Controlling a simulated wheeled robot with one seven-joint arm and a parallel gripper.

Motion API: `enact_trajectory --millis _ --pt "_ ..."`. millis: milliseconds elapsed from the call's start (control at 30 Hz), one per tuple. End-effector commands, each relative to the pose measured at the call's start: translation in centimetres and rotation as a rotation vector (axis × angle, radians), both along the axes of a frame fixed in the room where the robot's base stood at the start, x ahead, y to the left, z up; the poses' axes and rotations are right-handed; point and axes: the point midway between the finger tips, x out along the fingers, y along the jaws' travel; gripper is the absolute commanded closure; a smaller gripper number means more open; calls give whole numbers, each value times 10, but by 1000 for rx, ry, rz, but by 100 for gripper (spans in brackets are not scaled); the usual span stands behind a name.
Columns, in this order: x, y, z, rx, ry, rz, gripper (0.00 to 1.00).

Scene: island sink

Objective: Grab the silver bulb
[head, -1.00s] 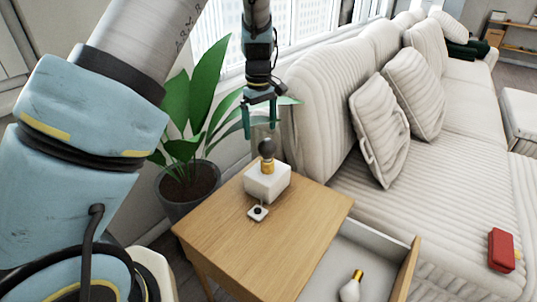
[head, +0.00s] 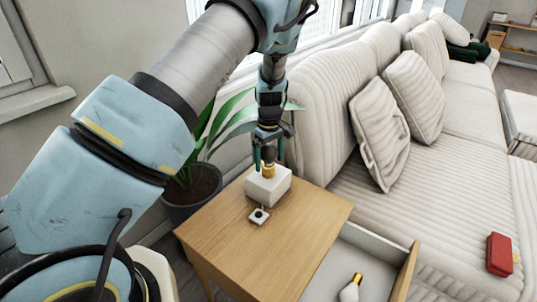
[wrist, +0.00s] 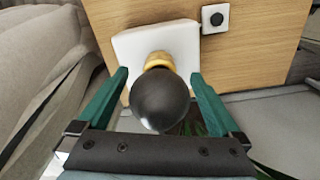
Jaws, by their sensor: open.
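A dark grey, silver-looking bulb (wrist: 161,100) with a gold base stands in a white block-shaped lamp base (head: 268,186) on a wooden side table. My gripper (wrist: 158,85) is open, with its two green fingers on either side of the bulb. In the wrist view there are gaps between the fingers and the bulb. In the head view my gripper (head: 268,160) is above the lamp base and its fingers partly hide the bulb. A second bulb (head: 350,291), white with a gold base, lies in the open drawer.
The wooden side table (head: 275,240) has a small white switch box (head: 259,215) in front of the lamp base. The drawer (head: 358,262) stands open. A potted plant (head: 192,190) is behind left, and a striped sofa (head: 440,180) with a red box (head: 499,254) is right.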

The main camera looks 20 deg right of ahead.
Motion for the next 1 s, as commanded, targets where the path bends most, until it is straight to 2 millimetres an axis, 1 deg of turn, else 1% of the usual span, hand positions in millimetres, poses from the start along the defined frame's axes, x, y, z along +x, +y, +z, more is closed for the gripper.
enact_trajectory --millis 100,267,300,1000 --pt "0 0 -4 -1 -1 0 0" --pt "0 0 -5 -1 -1 0 0" --pt "0 0 -5 -1 -1 0 2" --pt "0 0 -4 -1 0 0 81"
